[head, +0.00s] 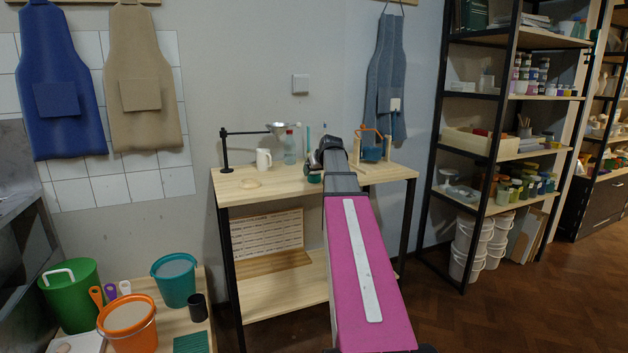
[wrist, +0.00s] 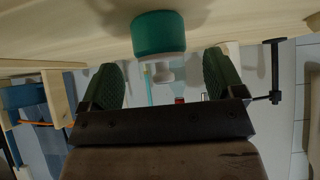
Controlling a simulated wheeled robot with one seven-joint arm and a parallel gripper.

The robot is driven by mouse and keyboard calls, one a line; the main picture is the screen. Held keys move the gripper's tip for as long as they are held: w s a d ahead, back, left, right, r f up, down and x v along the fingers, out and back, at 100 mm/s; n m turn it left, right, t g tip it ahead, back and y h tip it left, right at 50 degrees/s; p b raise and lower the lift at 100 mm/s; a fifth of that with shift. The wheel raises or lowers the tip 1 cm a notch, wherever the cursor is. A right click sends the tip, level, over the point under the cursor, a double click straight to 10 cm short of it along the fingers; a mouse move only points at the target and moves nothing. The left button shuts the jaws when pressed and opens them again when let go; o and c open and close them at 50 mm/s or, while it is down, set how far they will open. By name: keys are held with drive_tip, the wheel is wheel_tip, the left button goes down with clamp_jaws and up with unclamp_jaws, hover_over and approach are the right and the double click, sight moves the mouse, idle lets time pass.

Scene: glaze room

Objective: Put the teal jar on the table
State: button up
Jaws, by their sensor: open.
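The teal jar (wrist: 158,35) stands on the wooden table (wrist: 60,28), which is at the top of the upside-down wrist view. A pale lid-like part with a knob shows at the jar's top end. My gripper (wrist: 161,66) is open, one dark green finger to each side of the jar's line, with the jar just beyond the fingertips and no visible contact. In the head view my gripper (head: 328,158) is low over the table (head: 285,188), and a bit of the teal jar (head: 314,178) shows beside it; my arm hides the rest.
Buckets (head: 174,280) stand on a low platform at left. A loaded shelf is at right.

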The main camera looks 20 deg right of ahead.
sight(314, 173)
drive_tip(key=x, duration=0.4)
drive_tip(key=shift+w, duration=0.2)
drive_tip(key=c, duration=1.1)
drive_tip(key=shift+c, duration=0.5)
drive_tip(key=shift+r, duration=0.2)
